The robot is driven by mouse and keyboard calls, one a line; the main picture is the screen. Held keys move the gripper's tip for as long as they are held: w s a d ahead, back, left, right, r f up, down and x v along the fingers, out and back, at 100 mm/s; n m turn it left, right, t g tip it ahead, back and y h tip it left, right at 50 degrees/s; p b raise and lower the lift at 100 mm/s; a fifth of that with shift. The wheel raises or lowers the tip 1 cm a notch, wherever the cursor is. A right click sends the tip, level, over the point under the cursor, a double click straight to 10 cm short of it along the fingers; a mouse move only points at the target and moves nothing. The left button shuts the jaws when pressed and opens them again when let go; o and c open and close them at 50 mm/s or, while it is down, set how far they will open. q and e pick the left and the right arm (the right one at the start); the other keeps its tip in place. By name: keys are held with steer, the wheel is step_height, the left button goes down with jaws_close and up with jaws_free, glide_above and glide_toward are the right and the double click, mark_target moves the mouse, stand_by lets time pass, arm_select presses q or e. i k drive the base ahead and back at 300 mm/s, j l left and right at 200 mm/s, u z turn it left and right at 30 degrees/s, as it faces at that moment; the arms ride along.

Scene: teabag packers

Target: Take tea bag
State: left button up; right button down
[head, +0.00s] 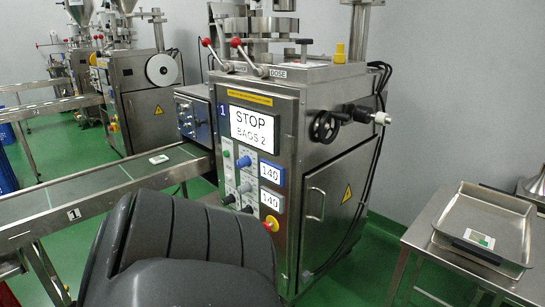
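A small white tea bag with a green mark (159,158) lies flat on the conveyor belt (100,187) labelled 1, at the left. A similar bag (479,238) lies in the steel tray (497,213) at the right. Neither of my grippers shows in the head view. A large dark grey rounded part at the bottom centre looks like my own arm and covers part of the conveyor's near side and the floor.
Packing machine 1 (255,170) stands at centre; its display (252,130) reads "STOP BAGS 2". A handwheel (326,127) sticks out at its right side. The tray sits on a steel table (418,236). Green floor (350,270) is open between machine and table. More packing machines (140,90) stand behind.

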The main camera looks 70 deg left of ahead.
mark_target(162, 158)
steer(key=u, duration=3.4)
steer(key=l, duration=0.1)
